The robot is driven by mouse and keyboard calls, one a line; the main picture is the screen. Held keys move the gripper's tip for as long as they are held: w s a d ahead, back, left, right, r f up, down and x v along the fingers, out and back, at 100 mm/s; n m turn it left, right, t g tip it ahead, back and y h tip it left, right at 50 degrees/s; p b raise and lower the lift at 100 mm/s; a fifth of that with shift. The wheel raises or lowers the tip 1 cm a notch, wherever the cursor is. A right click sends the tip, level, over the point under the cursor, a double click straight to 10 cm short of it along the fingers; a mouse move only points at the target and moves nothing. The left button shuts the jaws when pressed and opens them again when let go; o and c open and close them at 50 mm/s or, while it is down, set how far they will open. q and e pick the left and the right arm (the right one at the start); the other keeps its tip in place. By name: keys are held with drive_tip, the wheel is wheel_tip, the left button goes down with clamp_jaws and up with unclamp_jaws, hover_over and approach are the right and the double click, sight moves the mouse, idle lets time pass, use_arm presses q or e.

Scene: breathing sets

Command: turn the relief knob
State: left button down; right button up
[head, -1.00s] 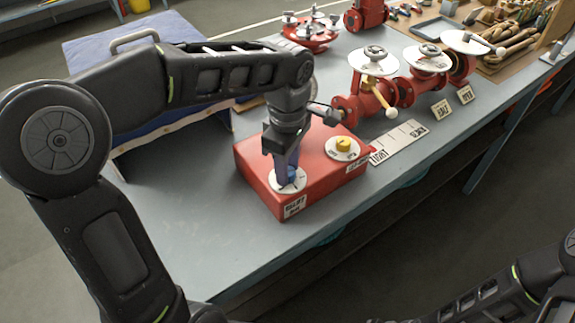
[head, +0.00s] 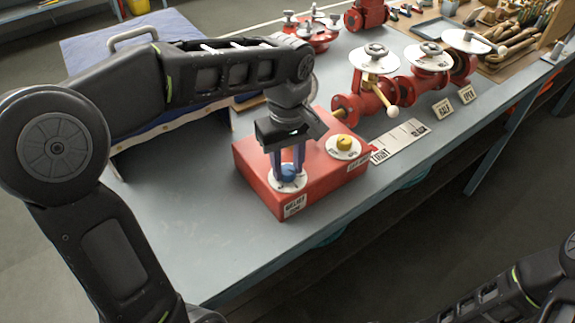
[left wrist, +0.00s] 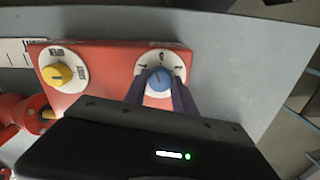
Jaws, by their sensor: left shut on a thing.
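The relief knob (head: 288,174) is a small blue knob on a white marked dial plate, at the front corner of a red box. A label (head: 294,204), seemingly reading relief, is on the box's front face below it. My left gripper (head: 287,168) points down with one finger on each side of the blue knob, shut on it. In the left wrist view the blue knob (left wrist: 158,81) sits between the two dark fingers (left wrist: 157,88), and its white dial shows around them. My right gripper is out of view.
The red box (head: 325,177) also carries a yellow knob (head: 344,143) on a white dial, to the right. Red valves (head: 374,103) with white discs stand behind it. A blue case (head: 180,135) is at the left. Bare bench (head: 185,215) lies left of the box.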

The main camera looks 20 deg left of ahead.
use_arm(q)
drive_tip(key=m, duration=0.4)
drive_tip(key=shift+m, duration=0.4)
drive_tip(key=c, duration=1)
unclamp_jaws()
